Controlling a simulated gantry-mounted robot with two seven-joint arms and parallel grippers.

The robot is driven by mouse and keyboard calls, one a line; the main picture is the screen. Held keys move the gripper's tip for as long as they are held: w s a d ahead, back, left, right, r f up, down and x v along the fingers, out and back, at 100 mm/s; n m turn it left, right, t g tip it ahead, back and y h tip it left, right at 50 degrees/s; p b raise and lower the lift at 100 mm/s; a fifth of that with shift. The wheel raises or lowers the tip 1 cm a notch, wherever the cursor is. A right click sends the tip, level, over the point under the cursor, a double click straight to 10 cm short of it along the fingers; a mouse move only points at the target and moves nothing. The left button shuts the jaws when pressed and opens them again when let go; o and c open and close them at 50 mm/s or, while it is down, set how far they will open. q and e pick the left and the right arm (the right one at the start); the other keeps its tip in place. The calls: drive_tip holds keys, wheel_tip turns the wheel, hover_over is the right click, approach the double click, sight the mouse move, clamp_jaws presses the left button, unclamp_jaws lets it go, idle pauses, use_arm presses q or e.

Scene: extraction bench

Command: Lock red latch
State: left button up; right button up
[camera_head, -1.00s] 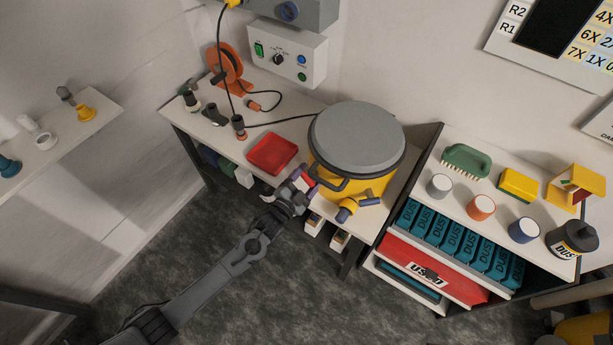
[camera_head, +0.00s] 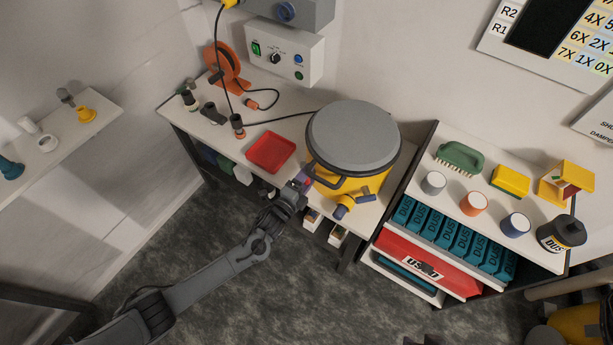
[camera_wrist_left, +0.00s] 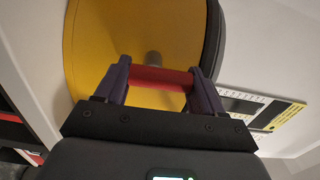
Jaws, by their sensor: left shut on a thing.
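The red latch (camera_wrist_left: 160,79) is a short red bar on the side of the yellow drum. In the left wrist view it lies between the two purple fingertips of my left gripper (camera_wrist_left: 160,82), which is shut on it. In the head view my left gripper (camera_head: 300,184) is at the drum's front left side, and the latch is mostly hidden there. The yellow drum (camera_head: 345,184) stands on the bench with its grey lid (camera_head: 353,135) on. A grey post (camera_wrist_left: 154,58) shows behind the latch. My right gripper is not in view.
A red tray (camera_head: 271,152) lies left of the drum. A blue and yellow valve (camera_head: 343,208) sticks out at the drum's front. A shelf with a red box (camera_head: 430,266) and several cups stands to the right. The floor in front is clear.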

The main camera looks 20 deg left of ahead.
use_arm(q)
drive_tip(key=shift+m, duration=0.3)
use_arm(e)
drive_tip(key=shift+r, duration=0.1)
use_arm(q)
drive_tip(key=o, duration=1)
drive_tip(key=shift+c, duration=0.2)
drive_tip(key=shift+r, duration=0.1)
